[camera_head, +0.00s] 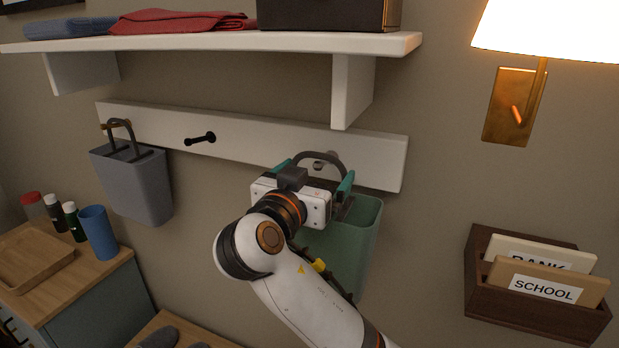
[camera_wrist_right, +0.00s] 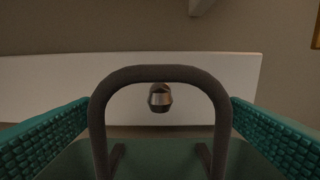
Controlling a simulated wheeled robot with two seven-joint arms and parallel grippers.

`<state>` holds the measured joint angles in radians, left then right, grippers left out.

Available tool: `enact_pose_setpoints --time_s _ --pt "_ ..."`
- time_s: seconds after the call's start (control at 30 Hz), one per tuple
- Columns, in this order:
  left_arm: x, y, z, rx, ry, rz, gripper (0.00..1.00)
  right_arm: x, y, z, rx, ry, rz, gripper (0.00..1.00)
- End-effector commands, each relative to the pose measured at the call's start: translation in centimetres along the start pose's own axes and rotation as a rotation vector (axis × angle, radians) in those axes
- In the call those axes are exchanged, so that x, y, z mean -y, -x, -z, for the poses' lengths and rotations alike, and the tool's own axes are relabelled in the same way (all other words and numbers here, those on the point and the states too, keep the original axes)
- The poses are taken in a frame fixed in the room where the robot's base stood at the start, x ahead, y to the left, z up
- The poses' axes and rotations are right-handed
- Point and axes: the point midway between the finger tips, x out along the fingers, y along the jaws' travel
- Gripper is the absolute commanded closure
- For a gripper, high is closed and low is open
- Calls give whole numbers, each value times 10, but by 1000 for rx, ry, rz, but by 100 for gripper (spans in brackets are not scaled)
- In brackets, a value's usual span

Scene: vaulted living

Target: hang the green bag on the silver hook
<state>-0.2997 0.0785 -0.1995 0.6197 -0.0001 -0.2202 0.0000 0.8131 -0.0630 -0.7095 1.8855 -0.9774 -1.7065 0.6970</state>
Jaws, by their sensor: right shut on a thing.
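The green bag (camera_head: 362,225) hangs upright from my right gripper (camera_head: 316,174), in front of the wall rail. My right gripper is shut on its dark arched handle (camera_head: 322,155), with a teal finger at each side. The right wrist view shows the handle (camera_wrist_right: 160,74) between the finger pads, with the bag's green body (camera_wrist_right: 160,160) below. The silver hook (camera_wrist_right: 160,98) appears inside the arch, below its top bar; it also shows small in the head view (camera_head: 319,164). I cannot tell whether the handle is around the hook or in front of it. My left gripper is not in view.
The white rail (camera_head: 255,138) also carries a black hook (camera_head: 200,138) and, at left, a hook bearing a grey bag (camera_head: 135,185). A white shelf (camera_head: 225,42) overhangs the rail, with a bracket (camera_head: 352,90) near the silver hook. A lamp and letter holder (camera_head: 530,305) are at right.

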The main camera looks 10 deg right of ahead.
Motion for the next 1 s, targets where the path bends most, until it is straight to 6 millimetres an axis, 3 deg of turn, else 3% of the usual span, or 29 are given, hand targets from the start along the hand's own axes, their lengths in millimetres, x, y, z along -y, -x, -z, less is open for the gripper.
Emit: enact_pose_setpoints --time_s 0.4,0.6,1.0 --pt "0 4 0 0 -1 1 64 1 -26 0 2 1 2 49" --pt "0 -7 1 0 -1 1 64 0 -34 9 0 -2 0 49" --pt "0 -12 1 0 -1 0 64 0 -38 11 1 -1 -1 49"
